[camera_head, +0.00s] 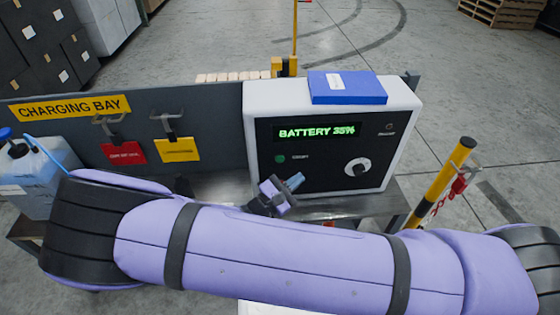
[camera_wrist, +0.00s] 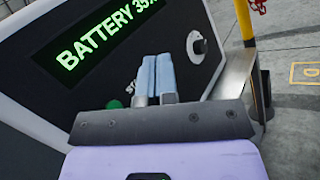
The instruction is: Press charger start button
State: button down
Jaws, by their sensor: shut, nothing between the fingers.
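The charger (camera_head: 318,105) is a white box with a black front panel on a metal bench. Its green display (camera_head: 317,131) reads "BATTERY 35%". The green start button (camera_head: 280,158) sits at the panel's lower left, beside a partly legible label. It also shows in the wrist view (camera_wrist: 114,107), left of my fingers. My gripper (camera_head: 296,181) is shut and empty, its pale blue fingertips together in front of the panel, below and right of the button. In the wrist view the fingers (camera_wrist: 156,74) point at the panel and hide part of the label. I cannot tell their exact gap to the panel.
A dial (camera_head: 357,167) is right of the button. A blue binder (camera_head: 346,88) lies on top of the charger. Red (camera_head: 123,153) and yellow (camera_head: 177,150) tags hang on the back board. A jug (camera_head: 32,178) stands left; a yellow post (camera_head: 440,182) stands right.

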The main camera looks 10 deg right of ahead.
jog(key=a+f+n+t+y, duration=0.1)
jog(key=n+t, duration=0.1)
jog(key=a+f+n+t, duration=0.1)
jog(key=n+t, duration=0.1)
jog(key=t, duration=0.1)
jog(key=a+f+n+t+y, duration=0.1)
jog(key=t, duration=0.1)
jog(key=shift+s+a+f+n+t+y, duration=0.3)
jog(key=shift+s+a+f+n+t, duration=0.1)
